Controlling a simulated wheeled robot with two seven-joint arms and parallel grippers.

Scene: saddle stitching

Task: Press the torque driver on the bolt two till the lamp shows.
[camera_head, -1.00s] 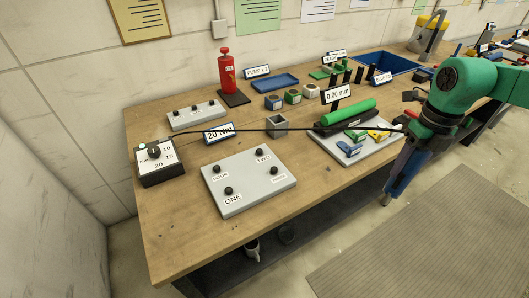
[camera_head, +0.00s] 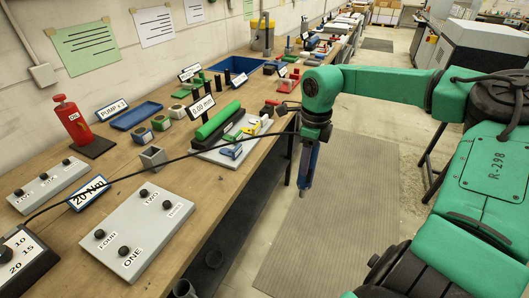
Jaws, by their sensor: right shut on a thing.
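The grey bolt plate (camera_head: 138,225) lies on the workbench at the lower left, with several dark bolts on it. Bolt two (camera_head: 144,193) stands at its far corner by the label TWO. My right gripper (camera_head: 315,130) is shut on the torque driver (camera_head: 308,168), a blue and dark tool hanging tip down beyond the bench's right edge, well away from the plate. A black cable (camera_head: 200,153) runs from the driver across the bench. The dial box (camera_head: 20,258) is cut off at the left edge, and no lamp shows on it. My left gripper is out of view.
A 20 Nm sign (camera_head: 88,193) and a smaller grey plate (camera_head: 48,184) lie left of the bolt plate. A red pump bottle (camera_head: 75,124), blue tray (camera_head: 136,116), small boxes and a green roll (camera_head: 217,120) stand farther back. The floor mat (camera_head: 340,190) is clear.

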